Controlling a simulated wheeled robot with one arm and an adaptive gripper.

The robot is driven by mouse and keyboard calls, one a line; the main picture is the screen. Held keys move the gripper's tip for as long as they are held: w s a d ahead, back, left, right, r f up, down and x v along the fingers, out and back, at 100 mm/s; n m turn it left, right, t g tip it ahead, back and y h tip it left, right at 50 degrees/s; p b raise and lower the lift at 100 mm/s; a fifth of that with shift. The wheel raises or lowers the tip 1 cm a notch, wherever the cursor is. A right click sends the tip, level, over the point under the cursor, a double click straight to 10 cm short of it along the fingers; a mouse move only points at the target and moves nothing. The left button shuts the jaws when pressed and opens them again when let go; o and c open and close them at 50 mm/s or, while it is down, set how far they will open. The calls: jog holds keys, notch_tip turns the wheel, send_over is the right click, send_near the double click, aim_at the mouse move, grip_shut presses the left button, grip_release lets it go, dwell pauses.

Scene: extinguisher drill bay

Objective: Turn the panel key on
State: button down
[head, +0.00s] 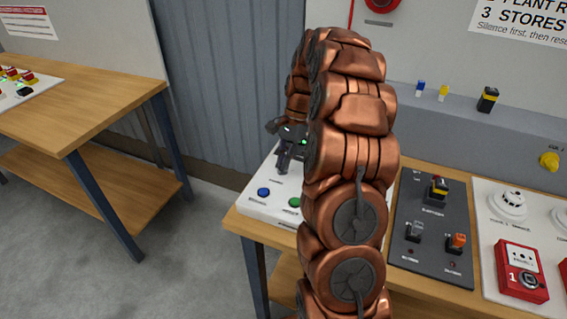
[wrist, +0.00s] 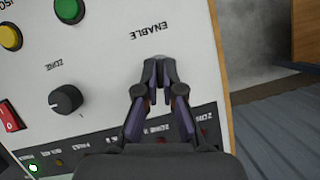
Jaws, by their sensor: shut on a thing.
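The white control panel (wrist: 115,60) lies under my gripper (wrist: 158,70) in the wrist view. The fingertips are shut together just by the ENABLE label, which reads upside down. They hold the panel key there, but the fingers hide nearly all of it, so its turned angle cannot be told. In the head view the panel (head: 258,208) sits at the left end of the right-hand bench, and my gripper (head: 284,158) is over it, partly behind my copper-coloured arm.
Near the key are a black ZONE knob (wrist: 67,99), a green button (wrist: 69,9), a yellow button (wrist: 9,37) and a red switch (wrist: 11,116). A dark switch board (head: 432,225) and red call point (head: 520,270) are to the right. Another bench (head: 90,115) stands left.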

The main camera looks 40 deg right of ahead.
jog(key=m+t, duration=0.1)
jog(key=m, duration=0.1)
jog(key=m+t, duration=0.1)
jog(key=m, duration=0.2)
jog(key=shift+s, duration=0.2)
jog(key=shift+m+t, duration=0.7)
jog(key=shift+m, duration=1.3)
jog(key=c, duration=1.3)
grip_release()
jog(key=v, duration=1.2)
jog(key=shift+a, duration=0.1)
